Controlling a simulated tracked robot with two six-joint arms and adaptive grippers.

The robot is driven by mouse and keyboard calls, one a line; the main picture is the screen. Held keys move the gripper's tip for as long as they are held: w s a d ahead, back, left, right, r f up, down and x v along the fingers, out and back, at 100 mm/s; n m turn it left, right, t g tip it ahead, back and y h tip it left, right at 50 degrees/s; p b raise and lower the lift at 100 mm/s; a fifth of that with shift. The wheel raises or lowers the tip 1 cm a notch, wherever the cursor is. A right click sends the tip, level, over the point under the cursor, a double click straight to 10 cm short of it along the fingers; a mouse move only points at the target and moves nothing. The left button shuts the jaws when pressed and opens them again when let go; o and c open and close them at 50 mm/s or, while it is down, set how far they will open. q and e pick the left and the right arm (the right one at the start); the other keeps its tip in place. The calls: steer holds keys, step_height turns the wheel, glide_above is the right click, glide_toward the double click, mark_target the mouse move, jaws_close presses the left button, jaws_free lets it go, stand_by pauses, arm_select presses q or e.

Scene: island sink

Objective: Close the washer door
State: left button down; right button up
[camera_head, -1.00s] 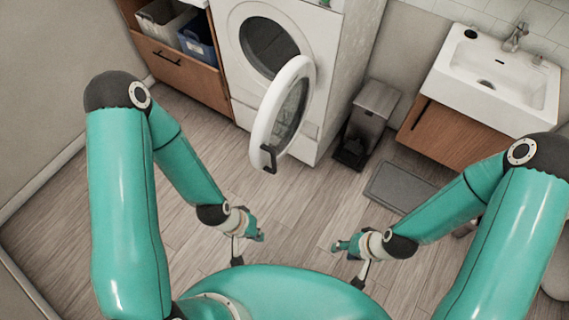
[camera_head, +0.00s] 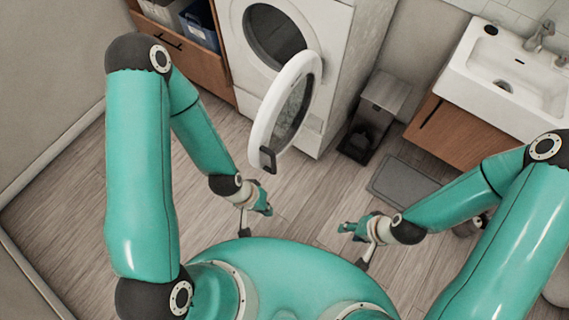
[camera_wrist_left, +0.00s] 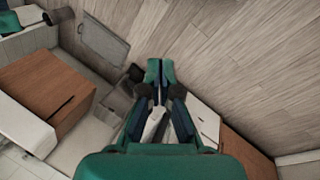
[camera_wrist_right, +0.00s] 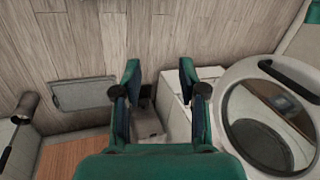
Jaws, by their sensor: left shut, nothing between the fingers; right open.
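The white front-loading washer (camera_head: 335,45) stands at the top centre of the head view. Its round door (camera_head: 257,125) is swung wide open toward me, with a dark handle (camera_head: 268,160) at its lower edge. The dark drum opening (camera_head: 275,35) is uncovered. The door also shows at the right of the right wrist view (camera_wrist_right: 238,90). My left gripper (camera_head: 266,206) is shut and empty, below the door and apart from it. Its fingers meet in the left wrist view (camera_wrist_left: 160,68). My right gripper (camera_head: 343,228) is open and empty, lower right of the door; its fingers are spread (camera_wrist_right: 160,70).
A wooden cabinet (camera_head: 185,60) with bins stands left of the washer. A pedal bin (camera_head: 375,110) stands right of it. A grey mat (camera_head: 403,185) lies before the sink cabinet (camera_head: 450,130). The wooden floor around my grippers is clear.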

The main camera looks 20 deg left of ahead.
steer(key=shift+o, duration=1)
steer(key=shift+w+f, duration=0.1)
steer(key=shift+f, duration=0.05)
arm_select(q)
steer(key=w+d+f+m+g+y+b, duration=0.25)
steer(key=w+d+m+b, duration=0.65)
steer(key=m, duration=0.5)
steer(key=w+r+m+t+y+b, duration=0.2)
steer(key=w+r+m+y+b, duration=0.4)
steer(key=r, duration=0.4)
steer(key=a+f+m, duration=0.1)
steer(key=a+f, duration=0.7)
steer(key=shift+s+f, duration=0.15)
steer(key=shift+f, duration=0.15)
arm_select(e)
step_height(320, 180, down, 14)
steer(key=shift+f, duration=0.2)
